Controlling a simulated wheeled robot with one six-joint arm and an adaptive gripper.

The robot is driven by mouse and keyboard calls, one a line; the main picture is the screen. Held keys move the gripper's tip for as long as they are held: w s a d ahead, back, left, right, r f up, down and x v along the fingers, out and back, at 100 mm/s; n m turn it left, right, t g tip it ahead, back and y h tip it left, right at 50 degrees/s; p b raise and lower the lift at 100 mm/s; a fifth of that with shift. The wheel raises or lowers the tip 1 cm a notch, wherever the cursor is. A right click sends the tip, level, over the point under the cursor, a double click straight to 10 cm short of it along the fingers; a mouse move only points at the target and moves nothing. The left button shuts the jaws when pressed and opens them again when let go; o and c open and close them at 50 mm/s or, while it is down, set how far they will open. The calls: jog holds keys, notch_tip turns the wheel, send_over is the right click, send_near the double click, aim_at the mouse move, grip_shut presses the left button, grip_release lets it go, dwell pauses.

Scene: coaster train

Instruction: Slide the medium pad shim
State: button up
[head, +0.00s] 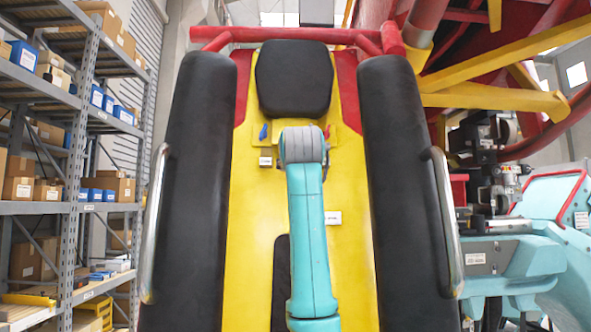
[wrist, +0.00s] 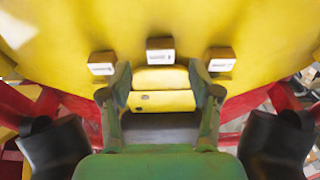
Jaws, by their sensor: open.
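Three small tan blocks with white labels sit in a row on the yellow panel in the wrist view: a left block (wrist: 102,63), a middle block (wrist: 160,50) and a right block (wrist: 221,59). The labels are too small to read, so I cannot tell which is the medium pad shim. My gripper (wrist: 160,78) is open and empty, its fingertips just below the middle block in the picture and between the outer two. Contact is not visible. In the head view, one labelled block (head: 265,162) shows left of my arm, which hides the gripper.
The yellow seat back (head: 255,230) is flanked by black padded restraints (head: 185,190) with metal handles (head: 447,220). A black headrest (head: 293,80) is above. A white label (head: 332,217) shows right of my arm. Shelves of boxes (head: 50,190) stand at left, machinery at right.

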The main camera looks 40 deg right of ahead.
jog(key=shift+x, duration=2)
grip_shut()
